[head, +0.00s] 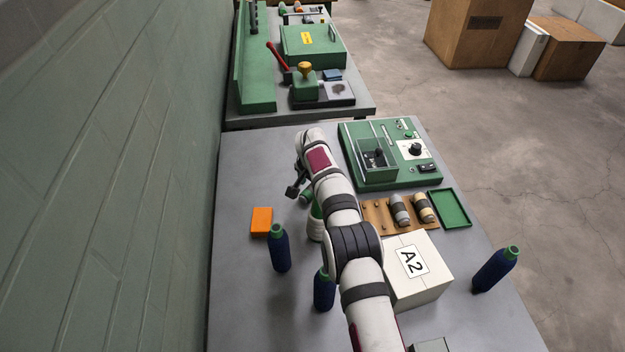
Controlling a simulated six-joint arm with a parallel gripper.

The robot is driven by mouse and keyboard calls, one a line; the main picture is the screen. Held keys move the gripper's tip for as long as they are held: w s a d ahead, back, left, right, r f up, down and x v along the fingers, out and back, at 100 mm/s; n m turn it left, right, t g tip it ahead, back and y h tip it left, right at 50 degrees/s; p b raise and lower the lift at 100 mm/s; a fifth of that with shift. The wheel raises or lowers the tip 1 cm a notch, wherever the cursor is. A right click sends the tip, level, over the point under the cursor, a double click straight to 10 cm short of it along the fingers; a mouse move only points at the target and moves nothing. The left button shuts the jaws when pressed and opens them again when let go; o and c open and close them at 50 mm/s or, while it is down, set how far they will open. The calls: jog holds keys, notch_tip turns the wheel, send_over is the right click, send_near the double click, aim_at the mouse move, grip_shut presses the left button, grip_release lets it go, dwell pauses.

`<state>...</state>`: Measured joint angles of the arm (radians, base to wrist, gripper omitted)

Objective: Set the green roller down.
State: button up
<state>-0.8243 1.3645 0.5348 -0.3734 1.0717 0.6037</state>
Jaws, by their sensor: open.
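My arm reaches across the table from the bottom of the head view, and my gripper (297,190) points down at its far end, left of the green machine. One dark finger shows; the other is hidden or hard to make out. Taken as open, the gripper is right beside a small green cylinder (306,196), which looks like the green roller. It is partly behind my arm, and I cannot tell whether it touches the finger or rests on the table. A wooden rack (377,217) to the right holds a grey roller (399,210) and a yellowish roller (424,208).
A white cone with green (315,226) stands close below the gripper, partly hidden. An orange block (262,221) and blue bottles (279,249) stand to the left and front. A white A2 box (420,278), green tray (450,208) and green machine (387,165) fill the right.

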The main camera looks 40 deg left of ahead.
jog(key=v, duration=1.2)
jog(key=s+d+r+m+g+h, duration=0.1)
jog(key=d+r, duration=0.4)
jog(key=d, duration=0.6)
jog(key=s+d+r+m, duration=0.1)
jog(key=d+r, duration=0.5)
jog(key=d, duration=0.6)
jog(key=s+d+r+m+g, duration=0.1)
jog(key=s+d+r+m, duration=0.1)
jog(key=s+d, duration=1.1)
jog(key=s+d+f, duration=0.2)
jog(key=s, duration=0.5)
jog(key=s+d+f+m+g, duration=0.1)
jog(key=s+d+f, duration=0.1)
jog(key=s, duration=0.5)
jog(key=shift+d+f+y, duration=0.15)
jog(key=shift+d+y, duration=0.15)
jog(key=shift+d, duration=0.1)
